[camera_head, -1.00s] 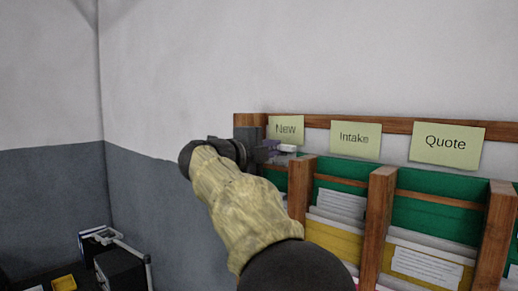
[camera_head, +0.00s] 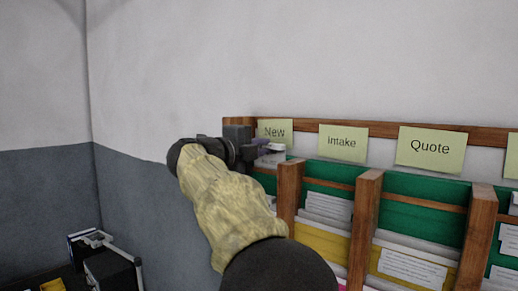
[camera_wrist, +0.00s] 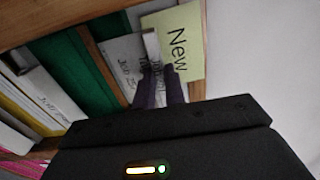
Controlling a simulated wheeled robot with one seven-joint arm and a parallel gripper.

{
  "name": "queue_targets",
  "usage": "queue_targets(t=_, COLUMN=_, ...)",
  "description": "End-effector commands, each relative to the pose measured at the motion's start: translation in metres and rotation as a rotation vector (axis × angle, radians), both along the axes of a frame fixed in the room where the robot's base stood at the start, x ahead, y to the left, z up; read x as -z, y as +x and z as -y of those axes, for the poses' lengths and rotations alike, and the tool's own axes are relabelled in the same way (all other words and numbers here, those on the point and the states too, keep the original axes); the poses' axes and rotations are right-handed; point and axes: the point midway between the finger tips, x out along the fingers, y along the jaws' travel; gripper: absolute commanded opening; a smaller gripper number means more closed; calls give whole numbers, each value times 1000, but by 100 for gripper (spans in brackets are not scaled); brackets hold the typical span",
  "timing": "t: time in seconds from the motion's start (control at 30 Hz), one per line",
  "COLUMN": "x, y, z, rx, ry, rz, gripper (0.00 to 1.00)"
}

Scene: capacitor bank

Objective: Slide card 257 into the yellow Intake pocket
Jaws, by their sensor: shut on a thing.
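My gripper (camera_head: 262,147) is in front of the "New" label (camera_head: 275,131) at the rack's left end. In the wrist view its dark fingers (camera_wrist: 160,85) are shut on a thin white card (camera_wrist: 152,48), seen nearly edge-on. Its number cannot be read, so I cannot tell if it is card 257. The "Intake" label (camera_head: 342,143) is one column to the right. Below it are a green pocket and the yellow Intake pocket (camera_head: 322,243), with white papers standing behind the yellow front. My arm hides much of the New column.
Wooden dividers (camera_head: 289,197) separate the columns and stand out beside the pockets. The Quote column (camera_head: 430,148) is farther right. A white paper marked "JOB" (camera_wrist: 125,62) shows beside the fingers. Black cases (camera_head: 110,268) stand low at left. The wall above the rack is clear.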

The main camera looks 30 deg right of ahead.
Motion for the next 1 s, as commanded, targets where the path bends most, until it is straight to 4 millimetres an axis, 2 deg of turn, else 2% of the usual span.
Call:
queue_targets(t=0.37, x=-25, y=0, z=0, rx=-1, ry=-1, rz=0, gripper=0)
queue_targets(t=1.0, x=-24, y=-12, z=-35, rx=-2, ry=0, rz=0, gripper=0)
